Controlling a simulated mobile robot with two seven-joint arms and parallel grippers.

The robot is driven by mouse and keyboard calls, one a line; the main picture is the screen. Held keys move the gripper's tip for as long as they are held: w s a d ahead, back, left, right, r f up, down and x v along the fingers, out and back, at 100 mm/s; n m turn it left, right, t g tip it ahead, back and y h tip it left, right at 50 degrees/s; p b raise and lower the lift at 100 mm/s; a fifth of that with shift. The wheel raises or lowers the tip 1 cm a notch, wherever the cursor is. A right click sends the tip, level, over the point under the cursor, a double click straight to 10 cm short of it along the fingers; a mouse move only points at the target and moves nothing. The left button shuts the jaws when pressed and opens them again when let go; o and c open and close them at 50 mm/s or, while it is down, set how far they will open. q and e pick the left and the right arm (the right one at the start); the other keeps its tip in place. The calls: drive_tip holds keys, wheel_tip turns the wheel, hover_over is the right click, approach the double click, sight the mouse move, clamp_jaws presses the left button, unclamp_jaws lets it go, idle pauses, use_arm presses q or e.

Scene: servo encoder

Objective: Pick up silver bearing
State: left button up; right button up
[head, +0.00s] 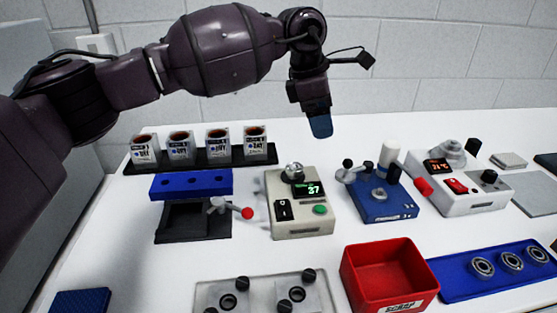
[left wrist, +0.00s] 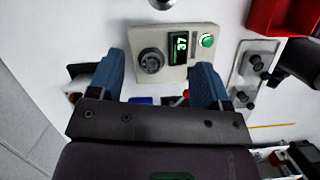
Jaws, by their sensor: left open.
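Several silver ring-shaped bearings lie on a blue tray (head: 463,285) at the right of the head view, among them a left one (head: 482,267), a middle one (head: 511,261) and a right one (head: 538,255). A silver ring (head: 379,195) also sits on the blue fixture (head: 390,211). My left gripper (head: 320,127) points down above the back of the table, well left of the tray. In the left wrist view its blue fingers (left wrist: 158,77) are apart with nothing held between them. My right gripper is not recognizable in either view.
A beige tester (head: 300,222) with a green display stands below the left gripper; its dark round knob (left wrist: 152,60) shows between the fingers. A red scrap bin (head: 388,278) stands left of the bearing tray. Labelled cups (head: 218,146) stand at back left. A white-grey device (head: 470,200) stands behind the tray.

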use_arm(q)
drive_tip(key=a+y, duration=0.3)
drive_tip(key=a, duration=0.2)
drive_tip(key=m, duration=0.1)
hover_over(294, 167)
drive_tip(key=f, duration=0.5)
drive_tip(key=shift+s+a+f+b, duration=0.2)
drive_tip(key=shift+f+b, duration=0.1)
drive_tip(key=shift+b, duration=0.05)
drive_tip(key=shift+f, duration=0.7)
drive_tip(key=f, duration=0.3)
drive_tip(key=f+b, duration=0.1)
drive_tip(key=shift+w+d+f, duration=0.15)
drive_tip(key=shift+w+d, duration=0.05)
drive_tip(key=shift+d, duration=0.05)
drive_tip(key=shift+f, duration=0.15)
drive_tip(key=shift+c, duration=0.6)
drive_tip(key=c, duration=1)
drive_tip(key=shift+r, duration=0.2)
